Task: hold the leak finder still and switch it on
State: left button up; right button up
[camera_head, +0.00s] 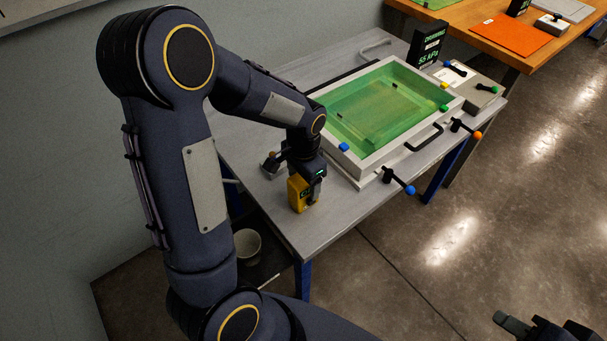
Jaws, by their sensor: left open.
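The leak finder appears to be the small yellow device (297,194) standing at the near left end of the grey table. My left gripper (306,191) points down right at it, with its jaws open. A dark finger shows against the device's right side. The other finger and the device's switch are hidden or too small to make out. My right gripper (540,326) is at the bottom right corner, over the floor, away from the table and partly cut off. I cannot tell its opening.
A white-framed tray (365,172) with a green sheet fills the table's middle, with blue-ended and orange-ended handles along its front. A black sign (427,43) and a grey box (482,88) stand behind. A bucket (248,245) sits below. The table's left part (245,140) is mostly bare.

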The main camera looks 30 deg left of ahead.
pick_arm(q)
jog(key=c, duration=1.2)
jog(key=shift+o, duration=0.2)
pick_arm(e)
grip_shut()
jog(key=shift+w, duration=0.1)
dwell(0.9)
